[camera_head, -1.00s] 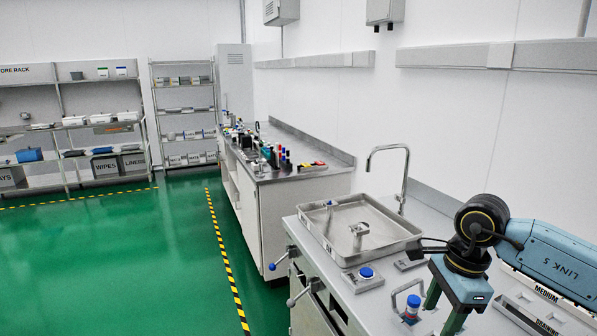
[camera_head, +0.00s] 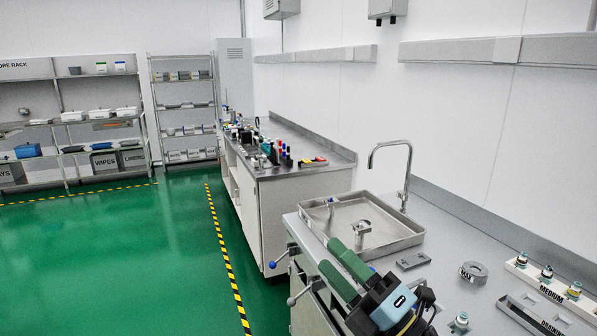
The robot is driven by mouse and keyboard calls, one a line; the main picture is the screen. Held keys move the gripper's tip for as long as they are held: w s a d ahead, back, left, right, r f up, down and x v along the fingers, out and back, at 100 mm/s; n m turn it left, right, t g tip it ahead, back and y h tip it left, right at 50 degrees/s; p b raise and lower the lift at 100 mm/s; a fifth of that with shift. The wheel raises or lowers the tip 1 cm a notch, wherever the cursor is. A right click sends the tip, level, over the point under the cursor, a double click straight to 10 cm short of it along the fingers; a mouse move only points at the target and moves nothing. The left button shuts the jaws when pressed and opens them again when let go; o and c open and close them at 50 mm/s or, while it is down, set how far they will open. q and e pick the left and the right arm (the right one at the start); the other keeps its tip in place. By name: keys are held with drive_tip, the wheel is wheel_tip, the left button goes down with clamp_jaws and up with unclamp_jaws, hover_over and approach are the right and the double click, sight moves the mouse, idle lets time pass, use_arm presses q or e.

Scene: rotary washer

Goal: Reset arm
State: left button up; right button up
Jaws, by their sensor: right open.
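My right gripper (camera_head: 328,254) shows low in the middle of the head view, its two green fingers pointing up and to the left. The fingers are apart and I see nothing between them. It is in front of the steel sink tray (camera_head: 402,243) and appears over the front part of the grey worktop (camera_head: 450,240). The rest of my right arm is mostly out of the picture at the bottom. My left gripper is not in view.
A curved tap (camera_head: 408,165) rises behind the tray. A grey ring marked MAX (camera_head: 473,272) and a white MEDIUM rack (camera_head: 520,270) with several vials are at right. A cluttered bench (camera_head: 300,185) stands farther back.

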drive_tip(key=s+d+f+m+g+h, duration=0.1)
drive_tip(key=s+d+f+m+h, duration=0.1)
drive_tip(key=d+f+m+h, duration=0.75)
drive_tip(key=s+d+f+m+g+h, duration=0.2)
drive_tip(key=s+d+f+m+h, duration=0.3)
drive_tip(key=f+m, duration=0.55)
drive_tip(key=s+d+f+m+g+h, duration=0.1)
drive_tip(key=s+f+m+g, duration=0.35)
drive_tip(key=s, duration=0.45)
drive_tip(key=s+d+f+m+g, duration=0.1)
drive_tip(key=s+f+m+g, duration=0.2)
drive_tip(key=s+f+g, duration=0.4)
wheel_tip(320, 180, down, 22)
drive_tip(key=s, duration=0.2)
drive_tip(key=s+d+f+b, duration=0.1)
drive_tip(key=s+d+f, duration=0.1)
drive_tip(key=s+f, duration=1.4)
drive_tip(key=shift+s+d+f+g, duration=0.25)
drive_tip(key=shift+s+f+g, duration=0.15)
drive_tip(key=shift+f, duration=0.25)
drive_tip(key=shift+n, duration=0.25)
